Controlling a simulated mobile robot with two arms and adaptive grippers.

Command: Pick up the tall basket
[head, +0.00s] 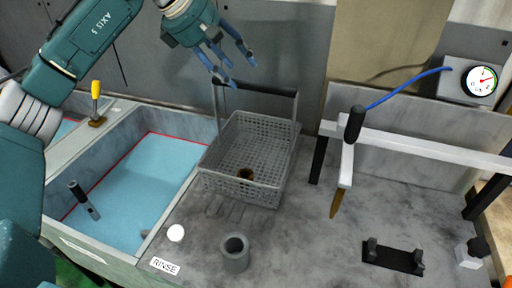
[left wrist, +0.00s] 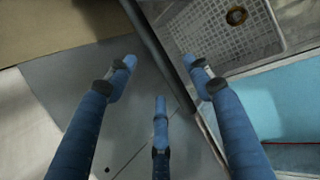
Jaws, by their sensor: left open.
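The tall basket (head: 248,150) is a grey mesh basket with a tall frame and a dark handle bar (head: 256,89) across the top. It stands upright on the grey counter, right of the blue-water basin. A small brown ring-shaped part (head: 245,173) lies inside it. My left gripper (head: 232,72) is open and empty, above and behind the handle's left end in the head view. In the left wrist view its blue fingers (left wrist: 158,75) are spread, with the dark handle bar (left wrist: 158,52) passing between them and the basket's mesh (left wrist: 215,30) beyond. My right gripper is not seen.
The basin (head: 135,180) holds blue liquid. A yellow-handled tap (head: 96,100) and a dark-handled fitting (head: 84,198) stand at it. A grey cup (head: 235,252) and RINSE label (head: 165,266) are in front. A white rail (head: 420,145) with a blue hose is at the right.

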